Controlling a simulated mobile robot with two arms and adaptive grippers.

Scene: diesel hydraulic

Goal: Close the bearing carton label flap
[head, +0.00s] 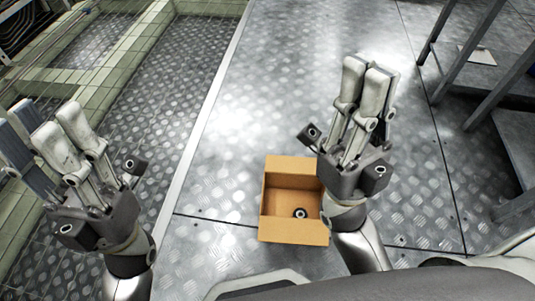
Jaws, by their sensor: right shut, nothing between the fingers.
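The bearing carton (264,190) is an open brown cardboard box on the metal floor, at the lower middle of the head view. A dark ring-shaped bearing (300,213) lies inside on its bottom. A wide cardboard flap (293,231) shows along the carton's near edge and leaves the inside uncovered. I cannot tell whether it is the label flap; no label is readable. My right gripper (368,75) is shut and empty, its fingers pointing up, and it hides part of the carton's right side. My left gripper (45,122) is open and empty at the far left, away from the carton.
A grey metal shelf or bench frame (468,62) stands at the upper right with a light sheet (477,56) on it. A pale raised edge (205,115) runs along the left of the floor. The tread-plate floor (260,100) beyond the carton is clear.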

